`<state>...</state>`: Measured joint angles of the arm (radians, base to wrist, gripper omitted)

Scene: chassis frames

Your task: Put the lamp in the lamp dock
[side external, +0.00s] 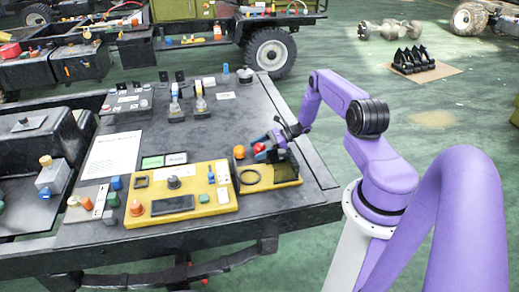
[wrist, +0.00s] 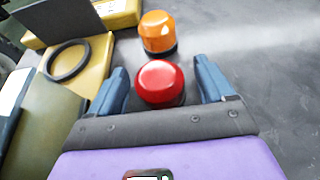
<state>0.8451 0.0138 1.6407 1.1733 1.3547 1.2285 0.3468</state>
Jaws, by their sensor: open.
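A red domed lamp (wrist: 160,82) stands between the two blue fingers of my gripper (wrist: 162,76) in the wrist view. The fingers are spread, one on each side of it; contact is not clear. In the side view the red lamp (side external: 259,147) is partly hidden by my gripper (side external: 268,146). An orange lamp (wrist: 158,33) with a dark base stands just beyond the red one, outside the fingers. It also shows in the side view (side external: 239,152). A black ring (wrist: 68,61) lies on a yellow panel (wrist: 97,47) to the left; I cannot tell whether it is the lamp dock.
A yellow control panel (side external: 224,205) with knobs and a dark screen sits left of the ring. An upright dark plate (side external: 286,167) stands at the yellow panel's right end. The dark table (side external: 214,134) has bare room behind the lamps.

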